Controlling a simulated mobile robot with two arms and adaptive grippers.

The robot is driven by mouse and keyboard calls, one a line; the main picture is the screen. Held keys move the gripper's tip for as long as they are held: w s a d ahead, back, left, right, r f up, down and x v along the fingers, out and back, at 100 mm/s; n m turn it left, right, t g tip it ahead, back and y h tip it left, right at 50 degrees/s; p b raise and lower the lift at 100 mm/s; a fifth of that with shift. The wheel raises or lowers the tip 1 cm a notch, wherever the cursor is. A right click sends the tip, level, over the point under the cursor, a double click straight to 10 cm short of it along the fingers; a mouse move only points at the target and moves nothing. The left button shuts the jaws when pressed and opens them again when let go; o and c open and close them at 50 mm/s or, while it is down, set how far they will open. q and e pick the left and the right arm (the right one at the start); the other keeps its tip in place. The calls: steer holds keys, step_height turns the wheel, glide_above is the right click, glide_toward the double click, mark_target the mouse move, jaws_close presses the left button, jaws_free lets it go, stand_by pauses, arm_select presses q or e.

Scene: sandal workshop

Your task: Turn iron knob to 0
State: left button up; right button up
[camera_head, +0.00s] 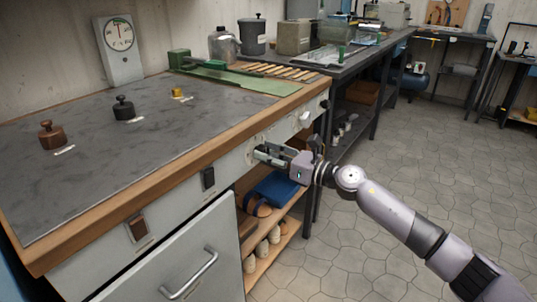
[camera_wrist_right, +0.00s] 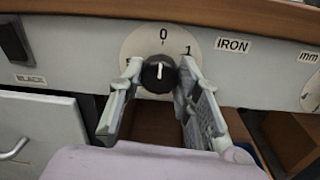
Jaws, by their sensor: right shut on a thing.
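The iron knob (camera_wrist_right: 159,74) is black with a white pointer line, on a round pale dial plate (camera_wrist_right: 139,46) marked 0 at the top and 1 at the upper right. The pointer line stands about upright, toward the 0. An IRON label (camera_wrist_right: 233,45) is right of the dial. My right gripper (camera_wrist_right: 160,78) is shut on the knob, one finger on each side. In the head view the right gripper (camera_head: 264,154) is at the bench's front panel and hides the knob. My left gripper is not in view.
A dial gauge (camera_head: 120,38) stands at the back. Below the panel are a drawer handle (camera_head: 190,275) and a shelf with sandals. Open floor lies right.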

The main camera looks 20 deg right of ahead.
steer(key=shift+f, duration=0.15)
steer(key=o, duration=1.1)
steer(key=shift+o, duration=0.2)
steer(key=v, duration=1.2)
